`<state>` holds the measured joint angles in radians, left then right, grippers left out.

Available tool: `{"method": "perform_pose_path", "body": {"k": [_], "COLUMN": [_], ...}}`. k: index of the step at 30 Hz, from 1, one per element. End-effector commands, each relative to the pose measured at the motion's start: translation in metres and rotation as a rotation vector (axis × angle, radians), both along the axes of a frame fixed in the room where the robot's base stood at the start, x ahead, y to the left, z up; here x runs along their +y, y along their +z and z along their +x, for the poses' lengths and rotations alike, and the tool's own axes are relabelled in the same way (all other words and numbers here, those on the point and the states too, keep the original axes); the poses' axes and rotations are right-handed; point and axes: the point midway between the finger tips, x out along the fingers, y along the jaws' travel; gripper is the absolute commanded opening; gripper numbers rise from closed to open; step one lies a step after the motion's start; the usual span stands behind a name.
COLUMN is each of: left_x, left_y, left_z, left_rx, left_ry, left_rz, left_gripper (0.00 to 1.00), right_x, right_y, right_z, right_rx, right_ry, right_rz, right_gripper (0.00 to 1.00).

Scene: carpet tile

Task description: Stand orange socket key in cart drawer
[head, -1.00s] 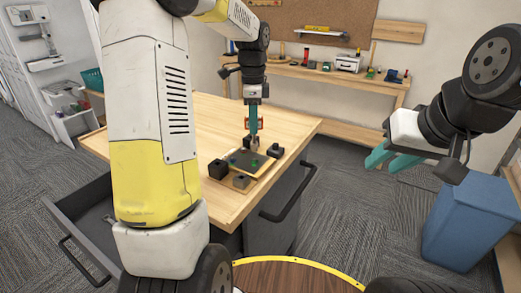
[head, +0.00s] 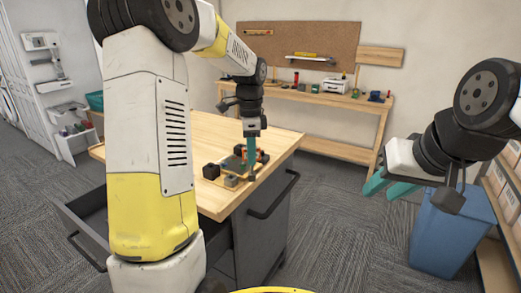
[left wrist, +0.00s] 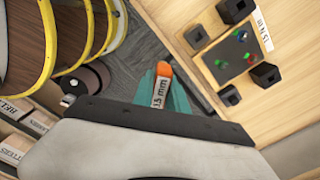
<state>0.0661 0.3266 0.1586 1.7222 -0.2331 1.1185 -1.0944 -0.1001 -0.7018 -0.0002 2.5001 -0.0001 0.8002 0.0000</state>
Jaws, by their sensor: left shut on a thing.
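My left gripper (head: 251,160) is shut on the orange socket key (left wrist: 165,73). In the left wrist view the key's orange end and a white "13 mm" label show between the teal fingers; the rest is hidden. In the head view this gripper hangs by the right side of a small board (head: 213,183) on the cart top (head: 215,130). The cart drawer (head: 75,212) stands open at the cart's left, partly hidden behind my left arm. My right gripper (head: 388,190) is open and empty, off to the right of the cart.
The board, also in the left wrist view (left wrist: 221,48), carries black square blocks and small green, red and blue parts. A blue bin (head: 445,235) stands at the right. A workbench (head: 340,105) with several items is along the back wall. Carpet between them is clear.

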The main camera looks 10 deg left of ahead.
Motion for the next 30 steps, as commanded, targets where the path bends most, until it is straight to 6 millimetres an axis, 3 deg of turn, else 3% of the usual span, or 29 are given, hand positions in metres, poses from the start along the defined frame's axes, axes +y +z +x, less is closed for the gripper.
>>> {"method": "perform_pose_path", "body": {"k": [11,21,30], "left_x": [-0.003,-0.006,-0.009], "left_y": [-0.053,-0.132,-0.189], "left_z": [-0.014,-0.035,-0.049], "left_rx": [0.006,0.007,0.005], "left_ry": [0.339,0.870,1.257], "left_rz": [0.002,0.004,0.002], "left_gripper": [0.00,0.00,0.00], "right_x": [0.000,0.000,0.000], "right_y": [0.000,0.000,0.000], "right_z": [0.000,0.000,0.000], "right_rx": [0.002,0.001,0.001], "right_ry": [0.000,0.000,0.000], "right_rz": [0.000,0.000,0.000], "right_gripper": [0.34,0.34,0.34]}}
